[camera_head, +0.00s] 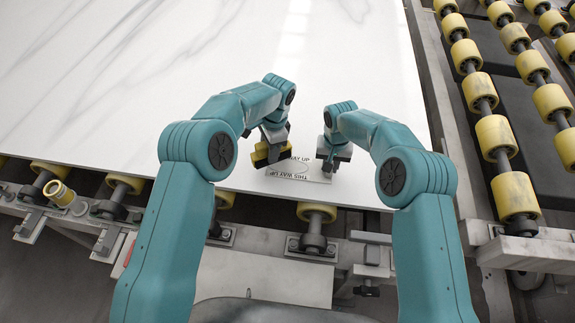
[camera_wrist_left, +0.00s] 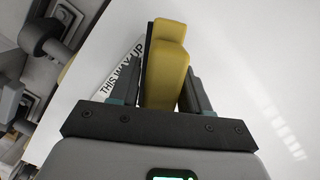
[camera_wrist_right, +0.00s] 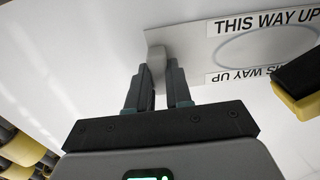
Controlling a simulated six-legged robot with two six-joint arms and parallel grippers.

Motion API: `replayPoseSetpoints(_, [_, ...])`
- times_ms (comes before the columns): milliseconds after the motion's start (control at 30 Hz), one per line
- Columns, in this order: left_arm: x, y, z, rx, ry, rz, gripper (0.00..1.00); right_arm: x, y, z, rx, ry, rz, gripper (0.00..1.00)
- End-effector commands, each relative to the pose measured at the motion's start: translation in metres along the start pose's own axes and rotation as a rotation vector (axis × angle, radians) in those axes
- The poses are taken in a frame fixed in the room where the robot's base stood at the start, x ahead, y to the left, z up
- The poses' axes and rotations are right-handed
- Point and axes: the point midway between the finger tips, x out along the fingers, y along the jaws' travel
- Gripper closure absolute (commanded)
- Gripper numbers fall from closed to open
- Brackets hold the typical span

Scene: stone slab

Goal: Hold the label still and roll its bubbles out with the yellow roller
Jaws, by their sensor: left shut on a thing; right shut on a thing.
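The label (camera_head: 322,176) lies on the white slab near its front edge. It is a pale grey rectangle with "THIS WAY UP" strips and a raised oval outline between them, clear in the right wrist view (camera_wrist_right: 187,47). My left gripper (camera_head: 274,139) is shut on the yellow roller (camera_wrist_left: 166,75), which is at the label's left end in the head view (camera_head: 262,156). I cannot tell whether the roller touches the label. My right gripper (camera_head: 331,160) is shut on a small pale tab (camera_wrist_right: 157,62) at the label's right end. The roller hides part of the label.
The white veined slab (camera_head: 150,60) is broad and clear beyond the label. Yellow conveyor rollers (camera_head: 515,192) run along the right on a metal frame. More yellow rollers (camera_head: 316,212) sit under the slab's front edge, with brackets.

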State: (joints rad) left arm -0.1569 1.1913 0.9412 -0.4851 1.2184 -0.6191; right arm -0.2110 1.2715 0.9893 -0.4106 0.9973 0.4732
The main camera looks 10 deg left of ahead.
Motion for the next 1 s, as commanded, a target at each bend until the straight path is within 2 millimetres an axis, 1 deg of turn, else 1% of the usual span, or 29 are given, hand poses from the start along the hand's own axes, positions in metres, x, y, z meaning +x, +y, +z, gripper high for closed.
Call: replayPoseSetpoints(1000, [0.019, 0.0, -0.003, 0.0, 0.0, -0.001, 0.78, 0.0, 0.0, 0.0, 0.0, 0.0, 0.0, 1.0])
